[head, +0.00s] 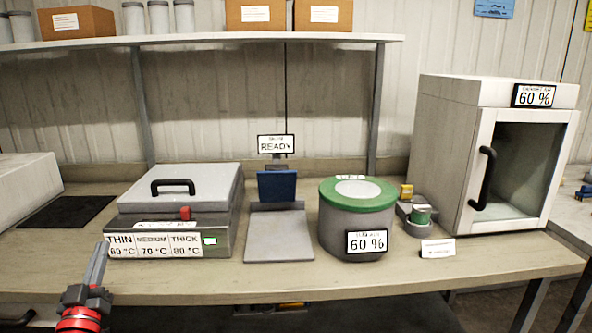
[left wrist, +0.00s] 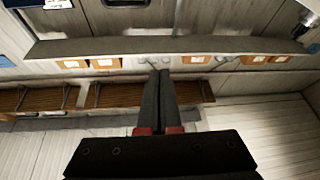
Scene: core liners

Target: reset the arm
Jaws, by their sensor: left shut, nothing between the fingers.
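My left gripper (head: 97,262) is at the lower left of the head view, pointing up in front of the bench's front edge. Its grey fingers are together with nothing between them, left of the grey box with the temperature labels. In the left wrist view the closed fingers (left wrist: 159,75) point away from the camera toward a shelf. My right gripper is not in view.
The bench (head: 380,280) holds a lidded grey box (head: 185,185), a grey stand with a blue plate (head: 277,186), a green-topped drum (head: 350,225) and a glass-door cabinet (head: 520,165). A dark mat (head: 65,212) lies at left. A shelf (head: 220,38) runs behind.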

